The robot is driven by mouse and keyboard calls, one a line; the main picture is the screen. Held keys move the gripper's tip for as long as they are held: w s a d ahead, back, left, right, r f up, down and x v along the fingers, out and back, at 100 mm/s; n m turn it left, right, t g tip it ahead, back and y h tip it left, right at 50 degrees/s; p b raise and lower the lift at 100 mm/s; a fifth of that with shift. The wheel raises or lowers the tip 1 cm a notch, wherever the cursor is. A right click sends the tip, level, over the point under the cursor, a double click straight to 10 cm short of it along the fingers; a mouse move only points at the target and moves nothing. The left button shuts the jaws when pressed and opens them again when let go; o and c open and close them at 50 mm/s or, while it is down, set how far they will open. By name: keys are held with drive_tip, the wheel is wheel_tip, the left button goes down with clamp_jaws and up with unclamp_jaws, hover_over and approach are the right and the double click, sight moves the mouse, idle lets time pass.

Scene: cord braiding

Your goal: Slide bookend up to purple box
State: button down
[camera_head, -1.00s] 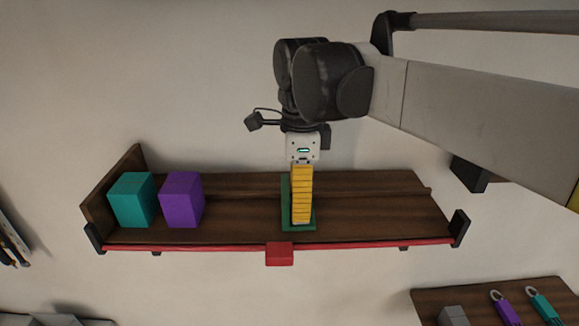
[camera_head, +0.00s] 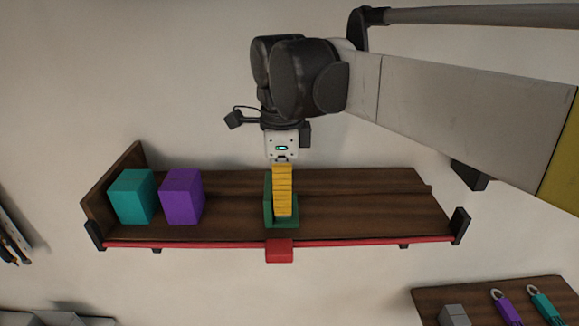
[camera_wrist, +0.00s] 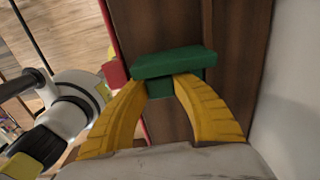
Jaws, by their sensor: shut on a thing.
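The purple box (camera_head: 182,197) stands upright on the wooden shelf, just right of the teal box. The green bookend (camera_head: 268,192) stands on the shelf to the right of the purple box, with a wide stretch of bare shelf between them. My gripper (camera_head: 284,212) reaches down from above with its yellow fingers at the bookend. In the wrist view the two fingers (camera_wrist: 174,90) are closed on the green bookend (camera_wrist: 172,62), one on each side. Part of the bookend is hidden behind the fingers in the head view.
The teal box (camera_head: 132,197) stands by the shelf's left end wall. A red rail (camera_head: 190,245) with a red block (camera_head: 279,250) runs along the shelf's front edge. The shelf (camera_head: 370,210) is bare to the right of the bookend. A lower board at bottom right holds tagged items.

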drive_tip(key=a, duration=1.2)
drive_tip(key=shift+w+a+b, duration=0.15)
drive_tip(key=shift+w+b, duration=0.05)
drive_tip(key=shift+b, duration=0.2)
drive_tip(key=c, duration=1)
unclamp_jaws()
drive_tip(key=shift+c, duration=0.2)
wheel_tip(320, 180, up, 7)
drive_tip(key=shift+r, duration=0.2)
